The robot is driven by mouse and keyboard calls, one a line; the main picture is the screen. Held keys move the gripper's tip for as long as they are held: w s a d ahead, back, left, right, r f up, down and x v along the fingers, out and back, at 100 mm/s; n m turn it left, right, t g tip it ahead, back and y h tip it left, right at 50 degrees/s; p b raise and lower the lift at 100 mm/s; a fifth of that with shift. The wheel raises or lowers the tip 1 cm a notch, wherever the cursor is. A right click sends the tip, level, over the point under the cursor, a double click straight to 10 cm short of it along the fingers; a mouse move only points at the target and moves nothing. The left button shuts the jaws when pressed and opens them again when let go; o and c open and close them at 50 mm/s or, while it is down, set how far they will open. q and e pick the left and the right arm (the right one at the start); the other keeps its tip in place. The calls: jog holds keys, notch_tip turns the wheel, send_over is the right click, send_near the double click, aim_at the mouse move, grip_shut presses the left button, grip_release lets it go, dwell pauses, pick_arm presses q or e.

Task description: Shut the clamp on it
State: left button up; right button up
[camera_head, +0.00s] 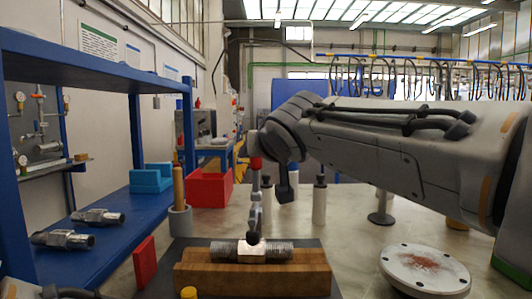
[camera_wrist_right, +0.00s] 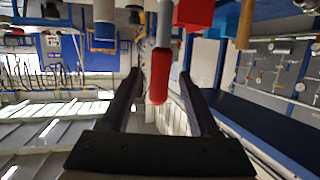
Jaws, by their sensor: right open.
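A grey metal clamp with an upright lever (camera_head: 254,212) stands on a horizontal metal pipe piece (camera_head: 228,252). The pipe lies in a wooden block (camera_head: 305,284) on a dark mat. The lever ends in a red handle (camera_head: 255,163) at the top. In the right wrist view, the red handle (camera_wrist_right: 160,75) lies between the two dark fingers of my right gripper (camera_wrist_right: 159,82). The fingers are spread, with gaps on both sides of the handle. In the head view my right arm reaches in from the right. My left gripper is not in view.
A white flanged disc (camera_head: 425,268) lies on the table at right. A grey cup (camera_head: 180,221) with a wooden handle stands at left, near a red plate (camera_head: 145,262). Dark-topped posts (camera_head: 320,203) stand behind the lever. A blue shelf (camera_head: 90,250) holds metal fittings.

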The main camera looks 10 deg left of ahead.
jog(key=v, duration=1)
jog(key=shift+s, duration=0.1)
